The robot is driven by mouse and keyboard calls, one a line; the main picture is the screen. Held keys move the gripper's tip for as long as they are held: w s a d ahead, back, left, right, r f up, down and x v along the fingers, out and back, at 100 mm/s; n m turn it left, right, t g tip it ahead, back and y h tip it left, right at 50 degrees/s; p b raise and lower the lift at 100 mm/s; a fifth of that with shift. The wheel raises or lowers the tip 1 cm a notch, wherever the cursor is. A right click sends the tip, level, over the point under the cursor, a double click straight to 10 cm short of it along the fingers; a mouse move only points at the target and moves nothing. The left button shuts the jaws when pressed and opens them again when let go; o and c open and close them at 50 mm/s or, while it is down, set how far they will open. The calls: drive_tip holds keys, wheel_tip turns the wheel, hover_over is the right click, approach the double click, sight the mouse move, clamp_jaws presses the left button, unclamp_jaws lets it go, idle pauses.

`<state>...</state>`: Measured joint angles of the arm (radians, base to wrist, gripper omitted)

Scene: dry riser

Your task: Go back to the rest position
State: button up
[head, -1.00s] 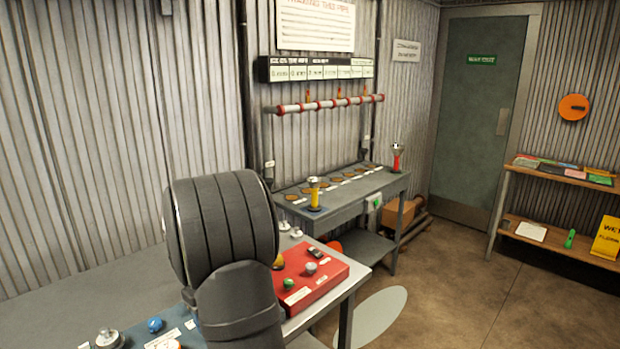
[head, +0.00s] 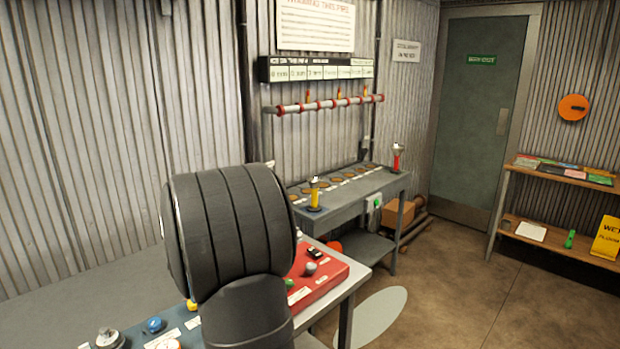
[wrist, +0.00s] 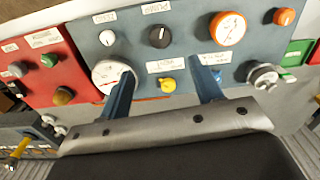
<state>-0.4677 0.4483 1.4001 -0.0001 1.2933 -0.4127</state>
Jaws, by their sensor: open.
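My gripper (wrist: 166,92) shows in the wrist view with its two blue fingers apart and nothing between them. It is over the blue-grey control panel (wrist: 185,55), with a yellow knob (wrist: 168,85) seen just beyond the gap between the fingers. In the head view my dark arm link fills the lower middle and hides the gripper and part of the panel. The panel's visible left part (head: 185,322) carries a blue knob (head: 154,325) and a silver knob (head: 108,338).
A red panel (head: 318,278) sits right of my arm on the near bench; it also shows in the wrist view (wrist: 45,60). Beyond is a grey bench (head: 345,187) with a yellow-handled piece (head: 314,193) and a red-handled piece (head: 396,157). Floor (head: 450,280) is open at right.

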wheel_tip(320, 180, down, 12)
drive_tip(key=shift+f, duration=0.15)
drive_tip(key=shift+n, duration=1.1)
wheel_tip(320, 180, up, 18)
drive_tip(key=s+d+m+t+h, duration=0.1)
drive_tip(key=d+m+t, duration=0.3)
drive_tip(key=d+m, duration=0.8)
drive_tip(key=d+f, duration=0.1)
drive_tip(key=d, duration=1.4)
drive_tip(key=shift+d+h, duration=0.3)
drive_tip(key=shift+d, duration=0.1)
drive_tip(key=shift+s, duration=0.1)
